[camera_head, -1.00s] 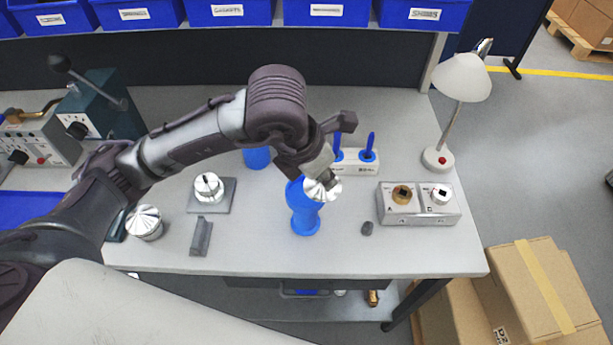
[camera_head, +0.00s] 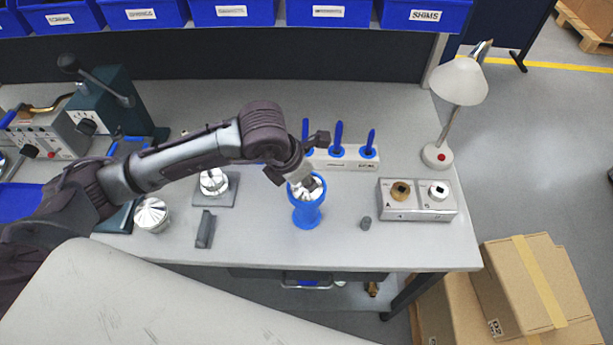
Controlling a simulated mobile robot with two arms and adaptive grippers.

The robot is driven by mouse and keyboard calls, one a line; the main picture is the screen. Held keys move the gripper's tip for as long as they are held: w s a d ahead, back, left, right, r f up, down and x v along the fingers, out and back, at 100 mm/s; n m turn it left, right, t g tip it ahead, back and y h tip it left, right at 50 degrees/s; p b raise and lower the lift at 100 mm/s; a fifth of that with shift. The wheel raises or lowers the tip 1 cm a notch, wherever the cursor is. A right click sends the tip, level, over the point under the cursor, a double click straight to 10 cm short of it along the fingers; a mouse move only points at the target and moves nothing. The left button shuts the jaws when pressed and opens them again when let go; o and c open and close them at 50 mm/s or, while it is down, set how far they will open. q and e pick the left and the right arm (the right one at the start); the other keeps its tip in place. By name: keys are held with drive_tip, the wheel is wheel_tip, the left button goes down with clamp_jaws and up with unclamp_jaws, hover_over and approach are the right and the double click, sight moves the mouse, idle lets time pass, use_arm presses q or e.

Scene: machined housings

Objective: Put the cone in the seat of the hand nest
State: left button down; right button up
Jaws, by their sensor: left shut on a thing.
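The blue hand nest (camera_head: 307,214), a waisted cup-like stand, is upright near the front middle of the bench. My left gripper (camera_head: 304,180) is shut on a silver metal cone (camera_head: 309,192) at the nest's top. The cone is within the outline of the nest's rim; whether it is fully seated I cannot tell, as the gripper hides part of it. My right gripper is not in view.
Another silver ridged part (camera_head: 152,215) and a silver part on a grey plate (camera_head: 214,183) stand left. A grey upright block (camera_head: 205,229) is near them. Blue-handled tools (camera_head: 338,140) stand behind.

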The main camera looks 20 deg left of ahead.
use_arm(q)
drive_tip(key=shift+f, duration=0.2)
drive_tip(key=c, duration=1.1)
unclamp_jaws()
drive_tip(key=shift+r, duration=0.1)
drive_tip(key=shift+c, duration=0.2)
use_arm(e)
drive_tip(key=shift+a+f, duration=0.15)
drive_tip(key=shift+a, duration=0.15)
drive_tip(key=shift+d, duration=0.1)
use_arm(q)
drive_tip(key=shift+r, duration=0.35)
drive_tip(key=b+v, duration=0.3)
drive_tip(key=v, duration=0.8)
drive_tip(key=shift+r, duration=0.3)
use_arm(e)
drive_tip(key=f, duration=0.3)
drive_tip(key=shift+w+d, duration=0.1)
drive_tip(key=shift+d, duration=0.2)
use_arm(q)
drive_tip(key=shift+s+a, duration=0.1)
drive_tip(key=shift+a, duration=0.05)
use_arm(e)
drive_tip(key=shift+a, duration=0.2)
